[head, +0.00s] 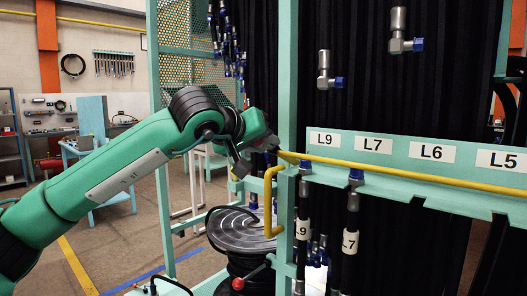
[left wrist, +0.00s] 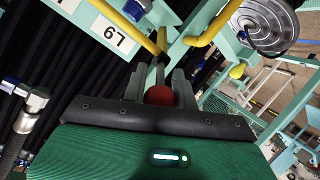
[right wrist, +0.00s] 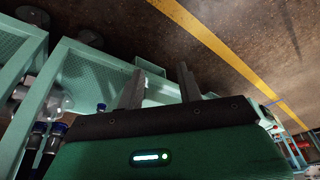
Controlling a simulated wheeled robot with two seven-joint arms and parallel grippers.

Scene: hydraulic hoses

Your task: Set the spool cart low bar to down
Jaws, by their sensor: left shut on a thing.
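The yellow low bar (head: 410,174) of the spool cart runs across the front of the green label rail, sloping slightly down to the right in the head view. Its left end passes the green post (head: 287,100). My left gripper (head: 245,160) is at that left end. In the left wrist view a red ball knob (left wrist: 160,95) on a short yellowish rod sits between the fingers of my left gripper (left wrist: 158,88), which are shut on it. My right gripper (right wrist: 160,88) shows only in its wrist view, with fingers apart and nothing between them.
A bent yellow handle (head: 269,205) sticks out from the post just below the left gripper. A grey round spool (head: 243,230) stands lower left. Dark hoses hang behind the label rail (head: 400,153). A green frame (right wrist: 95,70) is beside the right gripper.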

